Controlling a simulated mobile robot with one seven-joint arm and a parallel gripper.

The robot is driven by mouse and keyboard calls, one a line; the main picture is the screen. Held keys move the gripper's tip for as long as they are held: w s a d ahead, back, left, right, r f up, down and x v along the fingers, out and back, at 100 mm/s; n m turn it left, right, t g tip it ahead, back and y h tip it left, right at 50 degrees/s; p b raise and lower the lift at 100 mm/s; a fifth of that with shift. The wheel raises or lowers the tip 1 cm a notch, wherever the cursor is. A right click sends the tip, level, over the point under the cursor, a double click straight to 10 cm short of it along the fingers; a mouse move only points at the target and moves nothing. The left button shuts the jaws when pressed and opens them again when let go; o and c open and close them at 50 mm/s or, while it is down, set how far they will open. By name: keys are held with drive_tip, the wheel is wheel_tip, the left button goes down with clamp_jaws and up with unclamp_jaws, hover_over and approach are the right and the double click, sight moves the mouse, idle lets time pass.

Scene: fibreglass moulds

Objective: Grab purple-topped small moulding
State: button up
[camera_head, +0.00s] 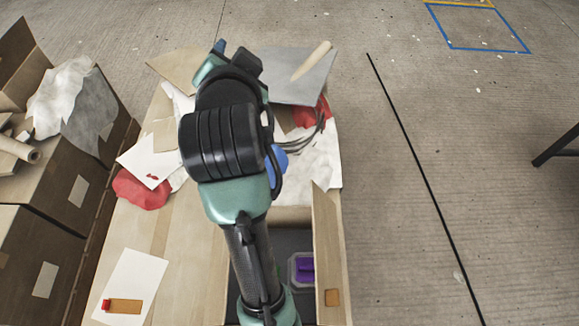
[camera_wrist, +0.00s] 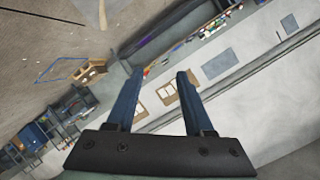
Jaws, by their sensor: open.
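A small piece with a purple top (camera_head: 304,268) sits in a pale, clear-looking surround inside the open box, low in the head view and right of my arm. Its lower part is hard to make out. My gripper (camera_wrist: 160,72) shows in the wrist view with its two blue fingers apart and nothing between them. It points out across the room, away from the box. In the head view my arm rises over the boxes and hides part of the box opening; the fingers are not clear there.
The box's raised flap (camera_head: 328,255) stands just right of the purple piece. Cardboard boxes (camera_head: 50,185) with white sheets and a tube stand at left. A grey board (camera_head: 300,75), red items and papers lie on the box top. The floor at right is mostly clear.

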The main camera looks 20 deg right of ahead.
drive_tip(key=s+d+f+m+g+b, duration=0.1)
drive_tip(key=s+f+m+g, duration=0.15)
drive_tip(key=f, duration=0.55)
drive_tip(key=s+d+f+m+g, duration=0.1)
drive_tip(key=f+g, duration=0.2)
drive_tip(key=f, duration=0.5)
drive_tip(key=m+g+b, duration=0.3)
drive_tip(key=m+g, duration=0.5)
drive_tip(key=g, duration=0.1)
hover_over(308, 267)
drive_tip(key=w+a, duration=0.1)
drive_tip(key=a, duration=0.3)
drive_tip(key=w+a+x, duration=0.1)
drive_tip(key=a+x, duration=0.1)
drive_tip(key=x, duration=0.8)
drive_tip(key=a+f+x, duration=0.1)
drive_tip(key=a+x, duration=0.1)
drive_tip(key=x, duration=0.8)
drive_tip(key=shift+w+d+r+n+h, duration=0.15)
drive_tip(key=shift+d+r+n+h, duration=0.15)
drive_tip(key=shift+h, duration=0.1)
drive_tip(key=b+x, duration=0.2)
drive_tip(key=x, duration=1.1)
drive_tip(key=shift+a, duration=0.1)
clamp_jaws()
